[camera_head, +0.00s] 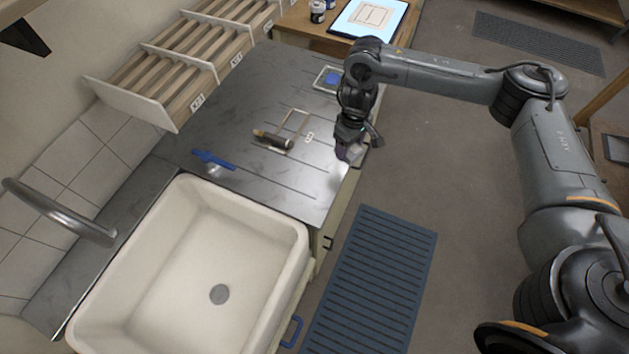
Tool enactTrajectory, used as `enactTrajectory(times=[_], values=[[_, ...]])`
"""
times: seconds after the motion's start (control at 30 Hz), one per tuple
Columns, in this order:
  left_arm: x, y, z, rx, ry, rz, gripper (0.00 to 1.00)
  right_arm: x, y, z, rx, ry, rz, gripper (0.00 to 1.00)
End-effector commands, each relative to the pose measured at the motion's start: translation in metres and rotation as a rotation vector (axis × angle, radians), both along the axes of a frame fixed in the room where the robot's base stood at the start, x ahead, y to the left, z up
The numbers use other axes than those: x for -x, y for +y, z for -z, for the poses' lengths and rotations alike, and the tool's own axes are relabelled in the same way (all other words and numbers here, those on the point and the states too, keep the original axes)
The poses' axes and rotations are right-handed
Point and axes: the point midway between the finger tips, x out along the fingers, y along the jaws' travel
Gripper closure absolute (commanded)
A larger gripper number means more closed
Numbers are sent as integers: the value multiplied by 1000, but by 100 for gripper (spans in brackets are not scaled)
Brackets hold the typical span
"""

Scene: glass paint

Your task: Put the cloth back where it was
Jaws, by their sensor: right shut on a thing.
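My right gripper (350,146) is over the right edge of the metal worktop (262,84). It is shut on a small, bunched, greyish-purple thing, which looks like the cloth (351,154). The gripper hides part of it, and I cannot tell whether it touches the worktop. A small tray (318,80) with a blue piece (332,78) in it lies farther back, close to my right arm. My left gripper is not in view.
A thin rectangular frame (303,117) and a dark-handled tool (272,139) lie mid-worktop. A blue-handled item (213,160) is near the white sink (300,238). Wooden racks (205,42) line the back left. A blue mat (372,285) lies on the floor.

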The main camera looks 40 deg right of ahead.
Motion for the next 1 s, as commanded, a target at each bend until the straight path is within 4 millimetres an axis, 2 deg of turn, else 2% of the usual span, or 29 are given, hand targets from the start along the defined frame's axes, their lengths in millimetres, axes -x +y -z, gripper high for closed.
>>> enactTrajectory(times=[0.03, 0.3, 0.5, 0.77, 1.0], values=[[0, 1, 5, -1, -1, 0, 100, -3, 10, 9, -2, 2, -4, 70], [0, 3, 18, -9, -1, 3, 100, -21, 62, 41, -1, 1, -4, 70], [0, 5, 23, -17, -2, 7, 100, -30, 87, 57, 0, 1, -2, 70], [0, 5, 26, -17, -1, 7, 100, -33, 95, 64, 0, 1, 1, 70], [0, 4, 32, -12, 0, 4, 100, -33, 94, 90, 1, 3, 2, 70]])
